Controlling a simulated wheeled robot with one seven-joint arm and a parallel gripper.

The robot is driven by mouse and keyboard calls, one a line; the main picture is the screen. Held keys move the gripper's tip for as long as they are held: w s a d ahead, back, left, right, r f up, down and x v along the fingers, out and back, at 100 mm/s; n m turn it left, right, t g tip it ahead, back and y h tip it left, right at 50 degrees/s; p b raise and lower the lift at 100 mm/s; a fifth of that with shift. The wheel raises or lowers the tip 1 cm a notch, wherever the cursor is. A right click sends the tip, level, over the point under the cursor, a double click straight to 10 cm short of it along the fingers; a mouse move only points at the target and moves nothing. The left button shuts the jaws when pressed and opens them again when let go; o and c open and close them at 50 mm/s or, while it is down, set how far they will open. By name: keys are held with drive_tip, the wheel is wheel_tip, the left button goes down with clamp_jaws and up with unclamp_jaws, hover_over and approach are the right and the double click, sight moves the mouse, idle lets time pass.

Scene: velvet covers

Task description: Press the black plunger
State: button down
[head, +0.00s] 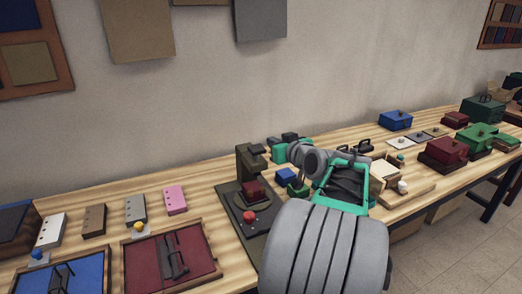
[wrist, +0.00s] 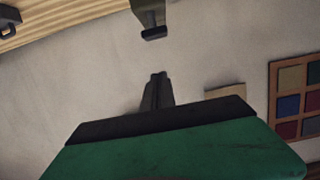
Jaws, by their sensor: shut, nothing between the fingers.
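A dark olive press-like stand (head: 247,166) rises from a dark base on the bench in the head view. A dark red block sits under its overhanging arm, and a red knob is in front. I cannot make out a black plunger with certainty in the head view. In the wrist view, a grey-olive piece with a black end (wrist: 153,33) enters from the top; it may be the stand and plunger. My gripper (head: 270,144) is beside the stand's top, to its right. Its black fingers (wrist: 158,78) are shut and empty, and apart from the black-ended piece.
A blue block (head: 287,175) lies right of the stand. Blue and dark red trays (head: 214,252) are at the front left. Several boxes, including a dark red one (head: 446,150), stand to the right. The wall is behind the bench.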

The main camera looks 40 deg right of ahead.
drive_tip(key=shift+r, duration=0.1)
drive_tip(key=shift+w, duration=0.1)
drive_tip(key=p, duration=0.3)
hover_over(261, 151)
wheel_tip(261, 151, down, 2)
wheel_tip(261, 151, down, 4)
drive_tip(key=shift+r, duration=0.15)
drive_tip(key=shift+w+f, duration=0.1)
drive_tip(key=shift+f, duration=0.25)
